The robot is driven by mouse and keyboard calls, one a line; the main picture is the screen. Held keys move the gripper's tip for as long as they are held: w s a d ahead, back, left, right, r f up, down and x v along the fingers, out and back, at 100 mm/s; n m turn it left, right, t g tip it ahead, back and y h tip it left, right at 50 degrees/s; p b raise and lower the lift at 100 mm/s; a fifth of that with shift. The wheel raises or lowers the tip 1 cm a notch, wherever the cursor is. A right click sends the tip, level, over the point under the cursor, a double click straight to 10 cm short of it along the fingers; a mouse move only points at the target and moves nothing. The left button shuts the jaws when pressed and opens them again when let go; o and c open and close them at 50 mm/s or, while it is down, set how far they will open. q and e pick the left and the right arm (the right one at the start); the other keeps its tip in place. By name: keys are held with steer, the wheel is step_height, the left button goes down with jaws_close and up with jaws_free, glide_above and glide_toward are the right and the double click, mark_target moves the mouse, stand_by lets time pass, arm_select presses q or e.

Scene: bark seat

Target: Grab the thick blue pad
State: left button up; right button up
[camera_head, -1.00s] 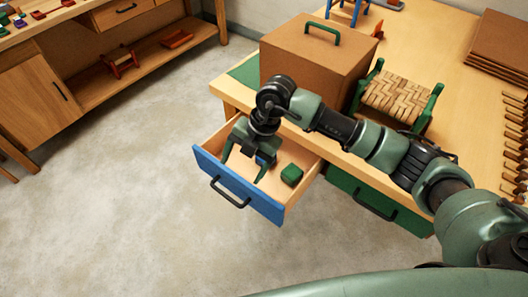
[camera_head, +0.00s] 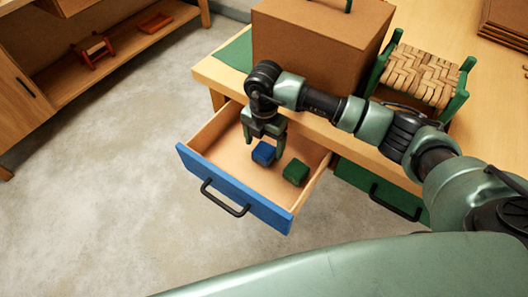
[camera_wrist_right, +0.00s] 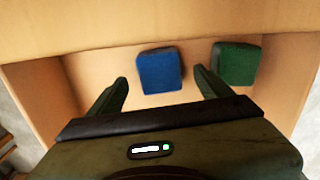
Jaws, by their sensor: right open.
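The thick blue pad (camera_head: 264,153) lies in the open blue-fronted drawer (camera_head: 232,189). In the right wrist view the blue pad (camera_wrist_right: 160,71) lies ahead of the fingertips, roughly midway between them sideways. My right gripper (camera_head: 264,150) points down into the drawer, and its fingers are apart and empty. In the right wrist view my right gripper (camera_wrist_right: 162,84) shows both green fingers spread; the right finger is close to a green pad. That green pad (camera_head: 295,172) lies beside the blue one, and it also shows in the right wrist view (camera_wrist_right: 235,63). My left gripper is not in view.
A large brown box (camera_head: 318,48) and a small chair with a woven seat (camera_head: 420,75) stand on the workbench (camera_head: 490,120) above. A closed green drawer (camera_head: 360,190) is right of the open one. A wooden shelf unit (camera_head: 120,50) is at upper left; the floor between is clear.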

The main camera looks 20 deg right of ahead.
mark_target(264, 149)
step_height(264, 149, down, 3)
steer(key=shift+r, duration=0.1)
steer(key=shift+f, duration=0.4)
steer(key=c, duration=1.4)
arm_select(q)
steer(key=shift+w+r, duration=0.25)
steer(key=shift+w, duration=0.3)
arm_select(e)
steer(key=shift+r, duration=0.1)
